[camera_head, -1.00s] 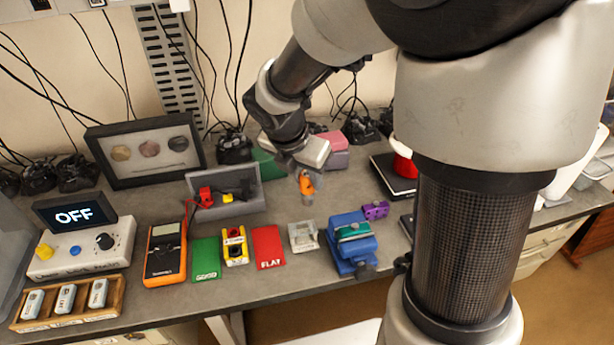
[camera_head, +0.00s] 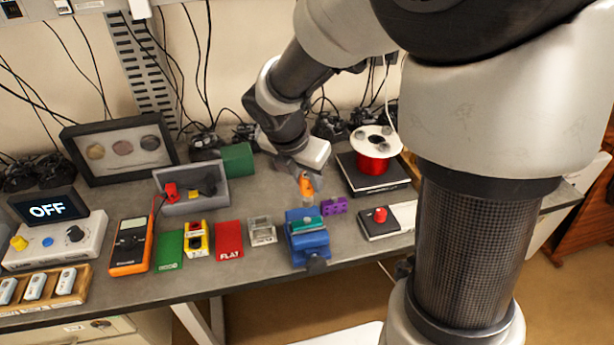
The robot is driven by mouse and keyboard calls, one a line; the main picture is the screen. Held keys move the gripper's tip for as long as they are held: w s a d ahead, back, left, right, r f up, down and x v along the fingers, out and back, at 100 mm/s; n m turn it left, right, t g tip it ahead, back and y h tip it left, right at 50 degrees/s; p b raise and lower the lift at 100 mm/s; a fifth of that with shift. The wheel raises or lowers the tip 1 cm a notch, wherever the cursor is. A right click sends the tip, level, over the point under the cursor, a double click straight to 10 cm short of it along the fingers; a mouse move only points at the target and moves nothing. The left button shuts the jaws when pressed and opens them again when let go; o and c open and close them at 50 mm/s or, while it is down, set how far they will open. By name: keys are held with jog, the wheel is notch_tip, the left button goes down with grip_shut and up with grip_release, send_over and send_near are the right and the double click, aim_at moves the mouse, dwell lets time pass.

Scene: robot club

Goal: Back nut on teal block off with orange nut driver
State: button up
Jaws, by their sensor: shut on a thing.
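My gripper (camera_head: 303,174) is shut on the orange nut driver (camera_head: 306,187) and holds it roughly upright, tip down. The driver appears just above and behind the teal block (camera_head: 307,224); I cannot tell whether its tip touches anything. The teal block sits in the jaws of a blue vise (camera_head: 309,247) near the front of the bench. The nut on the block is too small to make out.
A purple block (camera_head: 334,206) lies right of the vise, with a red-knobbed box (camera_head: 380,222) beyond it. A red wire spool (camera_head: 374,166) stands on a black base behind. Left of the vise are a grey tray (camera_head: 262,232), a red mat (camera_head: 229,240) and a multimeter (camera_head: 131,246).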

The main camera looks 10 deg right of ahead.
aim_at(307, 196)
jog(key=shift+f+b, duration=2.45)
jog(key=shift+f+p, duration=0.15)
jog(key=shift+p, duration=0.45)
jog(key=shift+f, duration=0.45)
dwell(0.7)
jog(key=o, duration=1)
jog(key=c, duration=1.1)
jog(key=shift+p, duration=0.45)
